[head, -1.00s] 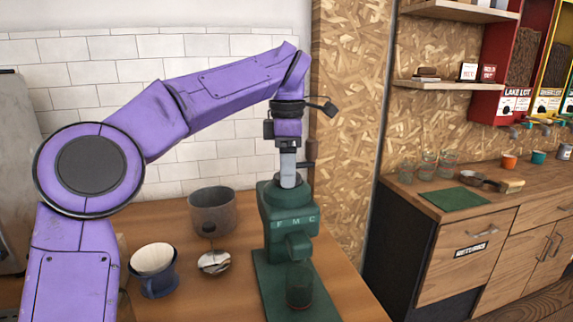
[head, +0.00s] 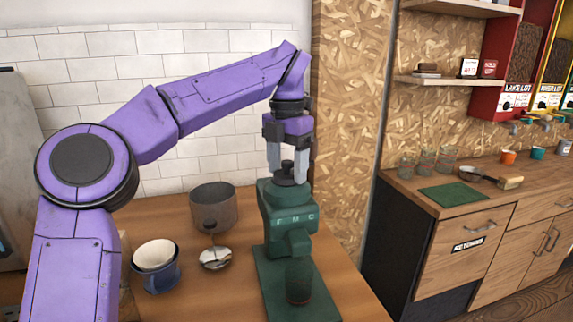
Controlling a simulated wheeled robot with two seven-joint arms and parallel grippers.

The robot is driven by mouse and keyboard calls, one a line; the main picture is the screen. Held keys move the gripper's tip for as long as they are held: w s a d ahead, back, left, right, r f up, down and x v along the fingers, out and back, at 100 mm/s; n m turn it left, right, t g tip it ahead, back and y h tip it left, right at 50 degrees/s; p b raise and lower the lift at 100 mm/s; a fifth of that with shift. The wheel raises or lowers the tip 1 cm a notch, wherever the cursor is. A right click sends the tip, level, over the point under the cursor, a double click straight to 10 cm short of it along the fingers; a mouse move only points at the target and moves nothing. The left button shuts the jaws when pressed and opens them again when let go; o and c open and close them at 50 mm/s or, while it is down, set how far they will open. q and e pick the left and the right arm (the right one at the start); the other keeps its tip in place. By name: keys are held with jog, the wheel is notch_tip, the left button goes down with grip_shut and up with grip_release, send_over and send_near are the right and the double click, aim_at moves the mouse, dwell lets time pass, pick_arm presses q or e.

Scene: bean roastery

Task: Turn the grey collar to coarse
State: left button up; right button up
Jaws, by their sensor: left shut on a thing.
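A green grinder (head: 288,212) with the letters F, M and C on its front stands on the wooden counter. The grey collar (head: 289,179) sits on its top and is partly covered by my fingers. My left gripper (head: 288,177) comes down from above, with one finger on each side, shut on the collar. A dark knob shows between the fingers. I cannot make out a pointer on the collar against the letters. My right gripper is not in view.
Left of the grinder are a dark metal canister (head: 214,206), a small shiny scoop (head: 215,258) and a blue dripper with a white filter (head: 157,264). A chipboard wall edge (head: 340,130) rises close on the right. A lower cabinet stands further right.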

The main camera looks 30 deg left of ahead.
pick_arm(q)
jog(key=shift+n, duration=0.5)
jog(key=o, duration=1.1)
jog(key=shift+f, duration=0.1)
jog(key=shift+c, duration=0.2)
jog(key=shift+w, duration=0.1)
notch_tip(320, 180, up, 11)
jog(key=p, duration=0.5)
jog(key=shift+f, duration=0.15)
